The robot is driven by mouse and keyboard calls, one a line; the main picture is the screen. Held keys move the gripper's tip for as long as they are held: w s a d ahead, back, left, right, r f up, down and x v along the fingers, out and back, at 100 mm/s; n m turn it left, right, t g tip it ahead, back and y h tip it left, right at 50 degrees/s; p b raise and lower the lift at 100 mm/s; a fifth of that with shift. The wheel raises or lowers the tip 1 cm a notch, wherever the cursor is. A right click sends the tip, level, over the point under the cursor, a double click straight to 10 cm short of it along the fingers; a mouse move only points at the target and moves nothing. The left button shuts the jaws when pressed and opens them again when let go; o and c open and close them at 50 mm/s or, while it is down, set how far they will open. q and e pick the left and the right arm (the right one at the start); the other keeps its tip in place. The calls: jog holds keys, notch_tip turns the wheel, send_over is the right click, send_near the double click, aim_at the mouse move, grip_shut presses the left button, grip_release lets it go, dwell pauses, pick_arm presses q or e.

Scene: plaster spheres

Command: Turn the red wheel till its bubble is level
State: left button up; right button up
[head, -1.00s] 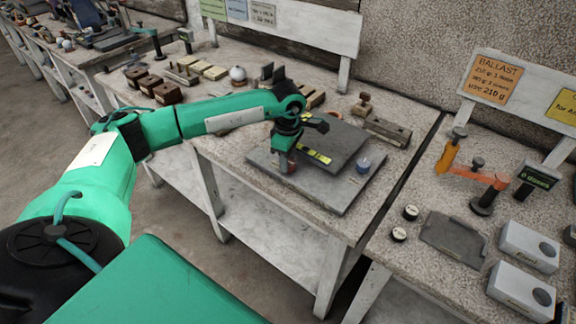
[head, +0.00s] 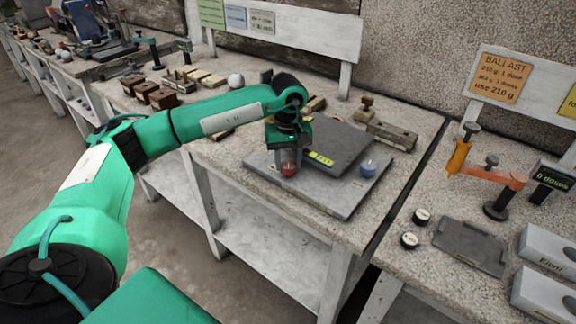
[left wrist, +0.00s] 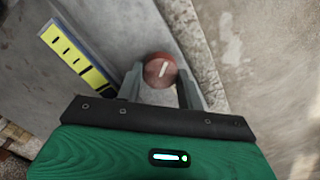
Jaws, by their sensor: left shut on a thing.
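The red wheel (head: 289,169) is at the front left of a grey plate device (head: 330,203). In the left wrist view the red wheel (left wrist: 159,70), with a pale line on its top, sits between my two fingers. My left gripper (head: 288,158) points down and is shut on it. A yellow level strip with dark marks (head: 320,159) lies beside it; it also shows in the left wrist view (left wrist: 78,56). I cannot make out its bubble. A blue wheel (head: 368,167) is at the plate's right. My right gripper is not in view.
A raised dark slab (head: 335,141) covers the plate's back. Wooden blocks (head: 392,135) stand behind it. On the right table are an orange-armed stand (head: 490,178), a dark tray (head: 470,246) and pale boxes (head: 545,250). The plate's front is clear.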

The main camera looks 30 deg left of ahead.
aim_at(289, 163)
pick_arm(q)
jog(key=m+b, duration=0.3)
jog(key=m, duration=0.4)
jog(key=shift+w, duration=0.1)
jog(key=shift+r+m+b, duration=0.1)
jog(key=shift+m+b, duration=0.4)
jog(key=shift+m, duration=0.6)
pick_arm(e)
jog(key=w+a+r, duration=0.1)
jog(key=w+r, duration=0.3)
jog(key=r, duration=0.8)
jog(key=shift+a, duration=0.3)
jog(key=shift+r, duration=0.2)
pick_arm(q)
jog(key=o, duration=1)
jog(key=shift+r, duration=6.9)
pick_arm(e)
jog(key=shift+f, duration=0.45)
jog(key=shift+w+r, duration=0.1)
